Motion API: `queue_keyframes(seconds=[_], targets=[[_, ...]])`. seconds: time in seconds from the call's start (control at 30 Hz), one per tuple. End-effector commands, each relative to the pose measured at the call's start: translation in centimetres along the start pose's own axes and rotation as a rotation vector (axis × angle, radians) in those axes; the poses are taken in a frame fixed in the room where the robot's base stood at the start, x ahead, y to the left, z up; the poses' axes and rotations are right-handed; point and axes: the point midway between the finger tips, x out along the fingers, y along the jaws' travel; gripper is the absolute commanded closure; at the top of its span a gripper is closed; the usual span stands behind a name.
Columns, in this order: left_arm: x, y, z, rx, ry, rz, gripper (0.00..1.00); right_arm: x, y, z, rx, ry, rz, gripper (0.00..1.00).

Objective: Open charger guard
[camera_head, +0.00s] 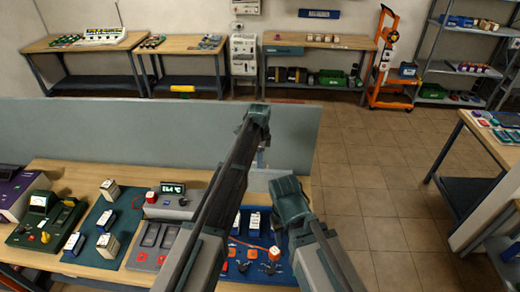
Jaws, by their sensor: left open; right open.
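I cannot clearly pick out a charger guard. A grey unit with a lit display (172,204) stands mid-bench, and a grey two-slot unit (153,246) lies in front of it. A green device with a yellow knob (46,222) sits further left. My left gripper (259,122) is open and high, in front of the grey upright panel (120,130) behind the bench. My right gripper (290,198) is open and lower, above the right end of the bench near the blue mat (285,272). Their fingertips are mostly hidden, and my arms cover part of the bench.
The blue mat holds more batteries and red-orange pieces. An orange trolley (388,60) and shelves (460,65) stand at the back. The tiled floor (365,170) at right is clear.

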Motion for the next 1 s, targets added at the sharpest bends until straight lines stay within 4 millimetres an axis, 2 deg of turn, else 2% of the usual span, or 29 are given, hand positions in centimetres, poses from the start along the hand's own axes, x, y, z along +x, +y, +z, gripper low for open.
queue_keyframes(seconds=[0.03,0.23,0.37,0.83,0.93,1.0], targets=[[-0.3,1.9,-0.1,0.001,0.0,0.0,0.55,-0.2,0.0,0.0,0.001,0.0,0.0,0.5],[-0.8,5.2,-0.4,0.0,0.0,0.0,0.55,-0.5,0.0,0.0,0.003,0.0,0.0,0.5],[-0.9,5.8,-0.5,0.0,0.0,0.0,0.55,-0.6,0.0,0.0,0.004,0.0,0.0,0.5],[-0.9,5.9,-0.4,-0.005,0.0,0.0,0.55,-0.6,0.0,0.0,0.003,0.0,0.0,0.5],[-1.0,7.2,0.4,-0.073,0.0,0.0,0.55,-0.6,0.0,0.0,0.003,0.0,0.0,0.5],[-1.1,9.1,1.8,-0.191,0.0,-0.001,0.55,-0.6,0.0,0.0,0.003,0.0,0.0,0.5]])
